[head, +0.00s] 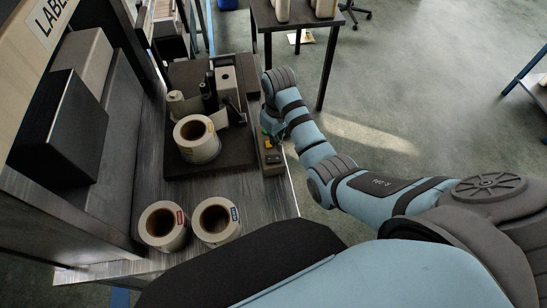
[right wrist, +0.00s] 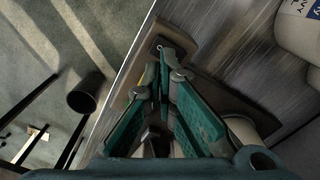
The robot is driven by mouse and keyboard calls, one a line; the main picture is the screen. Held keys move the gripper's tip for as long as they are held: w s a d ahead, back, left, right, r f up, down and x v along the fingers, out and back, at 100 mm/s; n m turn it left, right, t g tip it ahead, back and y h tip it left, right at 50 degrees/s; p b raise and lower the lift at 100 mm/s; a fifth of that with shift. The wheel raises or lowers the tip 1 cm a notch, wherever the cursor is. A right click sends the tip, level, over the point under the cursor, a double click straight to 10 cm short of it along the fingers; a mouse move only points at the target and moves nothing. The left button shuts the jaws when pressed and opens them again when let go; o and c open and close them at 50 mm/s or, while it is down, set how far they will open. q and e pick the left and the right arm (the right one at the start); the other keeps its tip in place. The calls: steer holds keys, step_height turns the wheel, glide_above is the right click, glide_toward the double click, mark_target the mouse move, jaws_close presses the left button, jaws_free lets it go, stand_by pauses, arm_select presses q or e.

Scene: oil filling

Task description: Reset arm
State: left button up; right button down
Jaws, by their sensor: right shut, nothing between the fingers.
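My right arm reaches in from the lower right of the head view. Its gripper (head: 272,131) is over the edge of the workbench, close to a small control box (head: 271,160) with coloured buttons. In the right wrist view the teal fingers of my right gripper (right wrist: 163,57) are closed together at the tips, with nothing held. The control box (right wrist: 205,72) lies behind them; I cannot tell whether they touch it. My left gripper is not in view.
The labelling machine (head: 232,155) holds a label roll (head: 187,150). Two loose rolls (head: 154,240) (head: 207,235) stand on the workbench (head: 255,205). A black bin (right wrist: 86,95) and open floor lie beyond the bench edge.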

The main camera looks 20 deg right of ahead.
stand_by(0.5)
steer(key=s+d+f+m+t, duration=0.15)
steer(key=s+f, duration=0.35)
steer(key=s, duration=0.5)
steer(key=s+r+t+h, duration=0.15)
steer(key=s+r, duration=0.25)
steer(key=s, duration=1.1)
step_height(320, 180, down, 23)
steer(key=s+d+b, duration=0.2)
steer(key=d+b, duration=0.1)
steer(key=s+f+m+g+b, duration=0.1)
steer(key=s+f+b, duration=0.1)
steer(key=s+f, duration=1.1)
steer(key=shift+s+f+g+y+b, duration=0.35)
steer(key=shift+s+f+g+b, duration=0.05)
steer(key=shift+f, duration=0.4)
